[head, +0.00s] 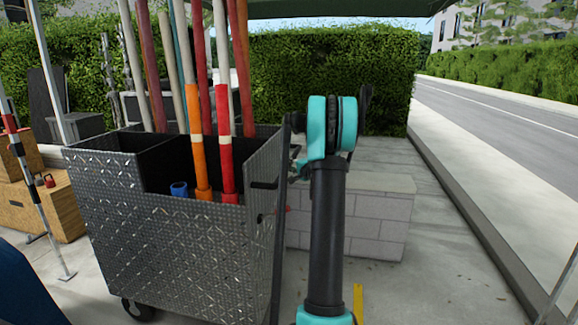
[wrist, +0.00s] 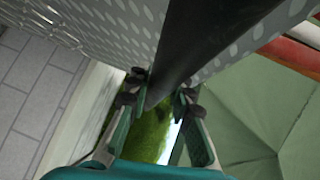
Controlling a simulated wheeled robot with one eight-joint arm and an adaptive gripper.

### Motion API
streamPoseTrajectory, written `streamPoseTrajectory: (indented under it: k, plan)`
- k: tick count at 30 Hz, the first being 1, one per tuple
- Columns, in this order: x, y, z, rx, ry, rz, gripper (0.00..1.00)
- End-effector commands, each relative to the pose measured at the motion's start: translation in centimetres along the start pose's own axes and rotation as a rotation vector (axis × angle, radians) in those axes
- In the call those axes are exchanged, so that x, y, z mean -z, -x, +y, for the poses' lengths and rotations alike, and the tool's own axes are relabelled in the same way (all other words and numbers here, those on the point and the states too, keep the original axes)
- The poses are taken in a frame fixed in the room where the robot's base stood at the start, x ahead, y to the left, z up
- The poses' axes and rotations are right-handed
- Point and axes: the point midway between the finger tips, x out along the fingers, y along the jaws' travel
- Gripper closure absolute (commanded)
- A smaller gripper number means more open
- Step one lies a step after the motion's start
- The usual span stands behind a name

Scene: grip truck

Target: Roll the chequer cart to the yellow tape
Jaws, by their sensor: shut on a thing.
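The chequer cart (head: 170,240) is a grey diamond-plate metal box on a wheel, standing left of centre in the head view. Its plate wall (wrist: 110,30) also fills the upper part of the wrist view. A dark upright bar (head: 281,230) runs down the cart's right side. It shows large in the wrist view (wrist: 200,35). My gripper (wrist: 163,92) is shut on this bar, with a finger on either side. In the head view my arm partly hides the gripper. A strip of yellow tape (head: 358,303) shows on the ground, partly hidden behind my arm.
Several long poles (head: 220,90) stand in the cart. A low block wall (head: 375,225) is close behind my arm. Wooden boxes (head: 60,205) and a striped barrier post (head: 35,185) stand at the left. A kerb (head: 470,220) and road lie right; pavement between is clear.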

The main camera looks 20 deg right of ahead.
Motion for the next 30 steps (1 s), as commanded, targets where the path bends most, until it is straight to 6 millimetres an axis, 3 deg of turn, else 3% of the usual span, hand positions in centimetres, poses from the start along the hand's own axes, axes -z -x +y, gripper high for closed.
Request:
streamPoseTrajectory:
  k: [14,30]
  plan:
    - [0.7,0.7,0.2,-0.001,0.001,0.002,1.00]
    - [6.8,6.8,2.0,-0.002,0.001,0.006,1.00]
